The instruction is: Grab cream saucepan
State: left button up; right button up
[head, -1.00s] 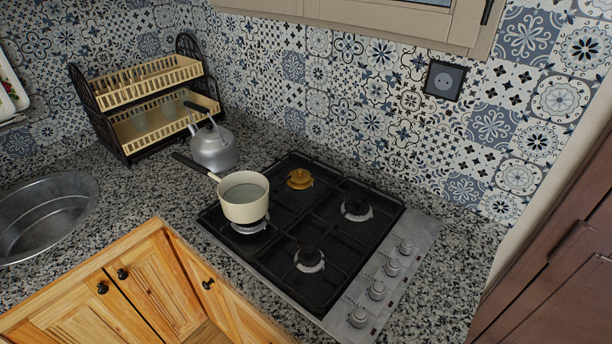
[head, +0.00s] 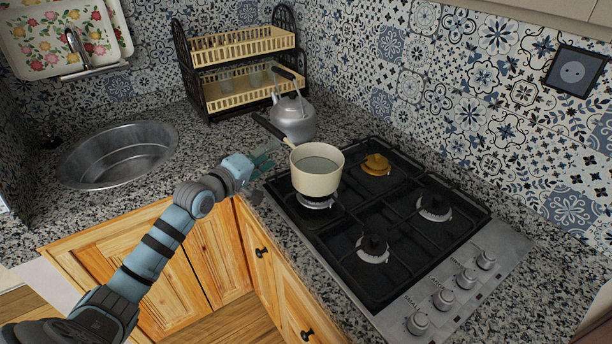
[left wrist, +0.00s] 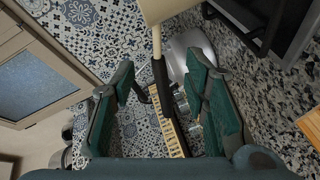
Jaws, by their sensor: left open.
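The cream saucepan (head: 318,182) sits upright on the near left burner of the hob. Its dark handle (head: 273,130) points back and left, toward the kettle. My left gripper (head: 264,165) is open and empty, just left of the pan and in front of the handle. In the left wrist view, the handle (left wrist: 160,85) shows between my two spread green fingers, which look clear of it. Part of the cream pan body (left wrist: 168,9) shows at the top edge there. My right gripper is out of view.
A silver kettle (head: 294,119) stands close behind the saucepan handle. The black hob (head: 340,239) has other burners free of pots. A two-tier dish rack (head: 240,88) stands at the back, and a steel sink (head: 118,157) lies to the left.

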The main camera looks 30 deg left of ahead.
aim_at(286, 142)
pick_arm(q)
jog(key=w, duration=0.3)
jog(key=w+f+b, duration=0.1)
jog(key=w, duration=0.2)
jog(key=w+d+b, duration=0.1)
jog(key=w, duration=0.2)
jog(key=shift+f, duration=0.15)
jog(key=shift+w, duration=0.1)
grip_shut()
